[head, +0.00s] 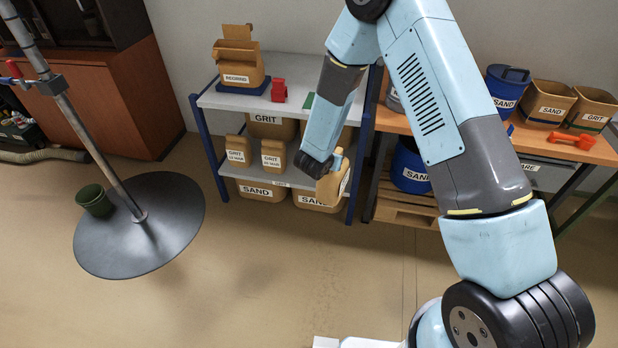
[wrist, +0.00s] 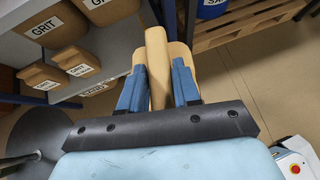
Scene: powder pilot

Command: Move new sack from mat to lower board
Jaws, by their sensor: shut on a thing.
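My gripper (head: 336,160) is shut on a tan sack (head: 330,190) and holds it in front of the right end of the rack. In the wrist view, the blue fingers of my gripper (wrist: 157,84) clasp the sack's narrow upright top, and its wider body (wrist: 182,58) shows behind. The lower board (head: 292,178) is grey and bears two tan grit sacks (head: 238,150) (head: 273,155) at its left and middle. A green mat (head: 308,101) lies on the upper board, partly hidden by my arm.
The upper board (head: 225,98) carries a regrind box (head: 238,62) on a blue mat and a red object (head: 279,90). Sand bins (head: 262,191) stand under the lower board. The rack's right blue post (head: 358,160) is close to the held sack. A pallet (head: 405,205) stands right.

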